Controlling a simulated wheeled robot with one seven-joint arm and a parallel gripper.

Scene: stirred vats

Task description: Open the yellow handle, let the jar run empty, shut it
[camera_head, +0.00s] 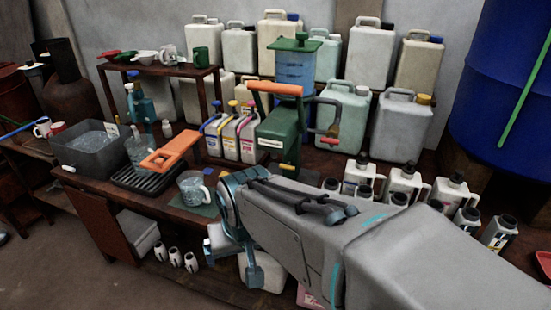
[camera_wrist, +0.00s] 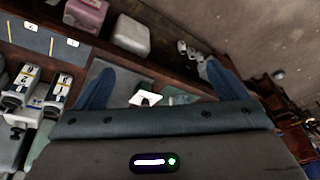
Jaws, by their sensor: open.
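I cannot single out a yellow handle with certainty. A green machine (camera_head: 280,140) on the bench carries a blue see-through tank (camera_head: 295,68) under a green lid. An orange bar handle (camera_head: 275,88) crosses its front, and a red-tipped lever (camera_head: 330,140) is at its right. A clear jug (camera_head: 193,187) stands on a green mat in front, and another clear jar (camera_head: 140,150) stands on a black ribbed tray. My gripper (camera_head: 232,245) is at the bench's front edge, right of and below the clear jug. In the wrist view my gripper (camera_wrist: 158,80) has its blue fingers apart, with nothing held between them.
Several pale canisters (camera_head: 372,52) line the wall behind. An orange tray-like piece (camera_head: 170,150) juts over the bench. A grey tub (camera_head: 83,152) is at left. Several small bottles (camera_head: 405,183) crowd the right.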

